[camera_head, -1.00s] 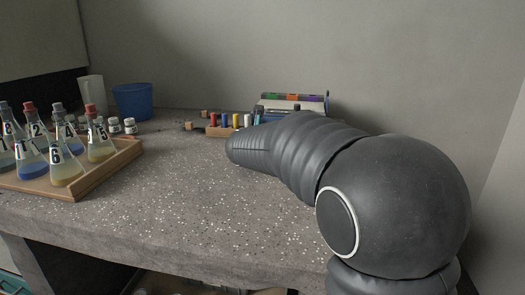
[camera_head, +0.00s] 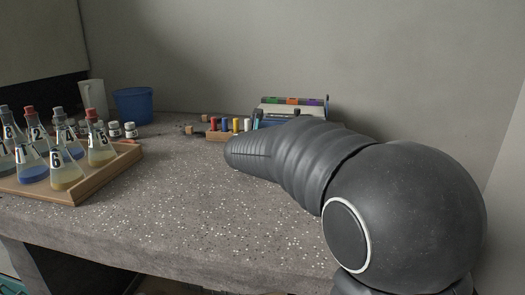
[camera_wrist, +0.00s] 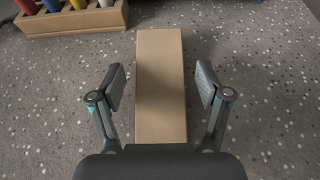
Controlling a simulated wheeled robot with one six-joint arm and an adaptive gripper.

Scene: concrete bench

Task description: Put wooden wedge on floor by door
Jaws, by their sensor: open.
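The wooden wedge (camera_wrist: 161,80) is a long tan block lying on the speckled bench top, seen in the wrist view. My gripper (camera_wrist: 160,88) is open, with one finger on each side of the wedge and a gap between each finger and the wood. The near end of the wedge is close to the gripper body. In the head view my arm covers the place where the wedge lies, and the gripper itself is hidden there. Neither a door nor the floor beside one can be made out.
A wooden rack of coloured pegs (camera_wrist: 72,20) stands just beyond the wedge, to the left. A wooden tray (camera_head: 105,178) of stoppered flasks is at the bench's left, with a blue bucket (camera_head: 133,105) behind. The speckled bench (camera_head: 175,210) is clear in the middle.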

